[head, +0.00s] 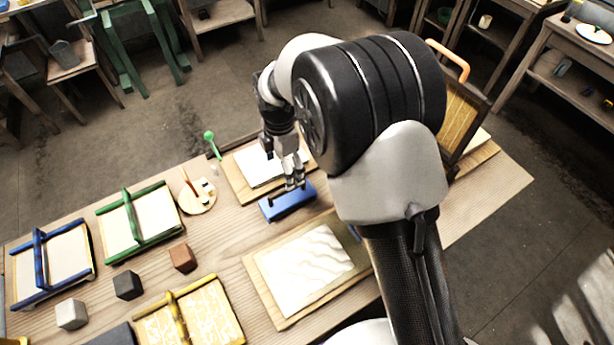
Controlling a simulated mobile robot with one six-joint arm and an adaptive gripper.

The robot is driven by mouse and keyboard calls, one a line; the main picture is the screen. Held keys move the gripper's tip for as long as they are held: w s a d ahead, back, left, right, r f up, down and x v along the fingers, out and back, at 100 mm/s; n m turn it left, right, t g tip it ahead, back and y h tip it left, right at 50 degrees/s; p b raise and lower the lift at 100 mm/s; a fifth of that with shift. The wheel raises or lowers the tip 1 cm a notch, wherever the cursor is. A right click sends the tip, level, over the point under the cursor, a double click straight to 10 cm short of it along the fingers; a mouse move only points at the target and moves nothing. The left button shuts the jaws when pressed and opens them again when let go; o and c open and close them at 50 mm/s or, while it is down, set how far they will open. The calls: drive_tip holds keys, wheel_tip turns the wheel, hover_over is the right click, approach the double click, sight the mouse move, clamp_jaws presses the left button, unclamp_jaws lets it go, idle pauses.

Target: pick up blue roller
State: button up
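A blue block-like thing (288,203) lies on the wooden table in the middle of the view; I cannot tell whether it is the blue roller. A dark piece shows at its left end. My gripper (294,184) points down at the block's far edge, with its fingertips over or touching it. Its fingers look slightly apart, but they are small here, and I cannot tell whether they hold anything. Another bit of blue (355,232) shows beside my arm, which hides most of it.
A board with white paper (257,165) lies behind the block, and a board with a wavy white sheet (306,268) in front. A green-knobbed tool (210,137) is behind.

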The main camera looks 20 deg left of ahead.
drive_tip(key=b, duration=0.3)
hover_over(287, 197)
drive_tip(key=f, duration=1.1)
drive_tip(key=shift+s+d+f, duration=0.15)
drive_tip(key=shift+s, duration=0.15)
drive_tip(key=shift+w+f+b, duration=0.15)
drive_tip(key=shift+f+b, duration=0.45)
drive_tip(key=shift+f, duration=0.95)
drive_tip(key=shift+w+f+b, duration=0.1)
drive_tip(key=shift+f+b, duration=0.5)
drive_tip(key=shift+f, duration=0.95)
drive_tip(key=shift+r, duration=0.1)
drive_tip(key=shift+c, duration=0.6)
drive_tip(key=c, duration=0.9)
